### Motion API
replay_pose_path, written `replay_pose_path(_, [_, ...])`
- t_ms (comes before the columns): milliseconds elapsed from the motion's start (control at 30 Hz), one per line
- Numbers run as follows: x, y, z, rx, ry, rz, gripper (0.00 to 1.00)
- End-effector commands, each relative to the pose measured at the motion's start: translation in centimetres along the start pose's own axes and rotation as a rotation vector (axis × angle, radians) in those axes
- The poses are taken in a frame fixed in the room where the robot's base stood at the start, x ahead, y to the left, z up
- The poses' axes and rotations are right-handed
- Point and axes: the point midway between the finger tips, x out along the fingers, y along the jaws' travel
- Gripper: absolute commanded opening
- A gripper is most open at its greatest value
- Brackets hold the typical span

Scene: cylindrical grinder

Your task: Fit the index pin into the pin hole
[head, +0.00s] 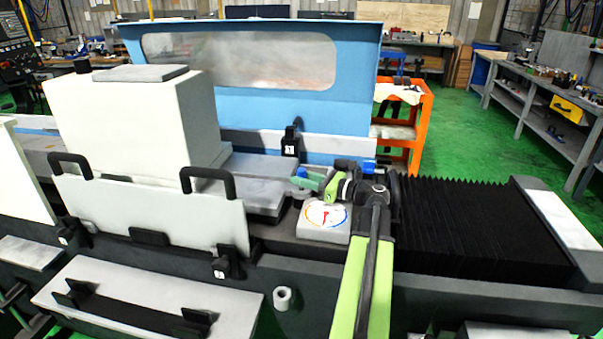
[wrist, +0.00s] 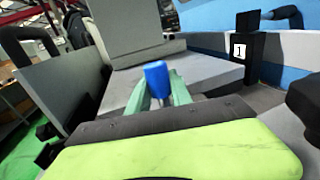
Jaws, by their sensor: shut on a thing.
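My gripper (head: 311,182) is over the machine table, right of the large white housing. Its green fingers are shut on a blue-headed piece (head: 302,172), which looks like the index pin. In the wrist view the blue head (wrist: 156,74) stands up between the two green fingertips (wrist: 160,98), with a grey flat surface beyond. The lower end of the pin is hidden by the fingers. I cannot pick out the pin hole for sure. A short white cylinder (head: 282,298) with a dark round opening sits on the machine's front face, below and left of my gripper.
A pale block with a coloured dial (head: 324,214) lies just below my gripper. A black post marked 1 (head: 290,143) stands behind; it also shows in the wrist view (wrist: 246,50). The white housing (head: 130,125) is left, black bellows (head: 480,230) right, a blue guard (head: 250,100) behind.

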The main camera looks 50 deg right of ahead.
Motion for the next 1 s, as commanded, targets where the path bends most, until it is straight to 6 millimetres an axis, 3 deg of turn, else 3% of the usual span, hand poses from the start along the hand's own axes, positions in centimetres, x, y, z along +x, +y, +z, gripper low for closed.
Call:
replay_pose_path(33, [-0.4,0.8,-1.1,0.000,0.002,-0.002,0.00])
replay_pose_path(233, [-0.4,0.8,-0.2,0.000,0.002,-0.001,0.00])
replay_pose_path(1000, [-0.1,0.3,0.0,0.009,0.000,0.006,0.00])
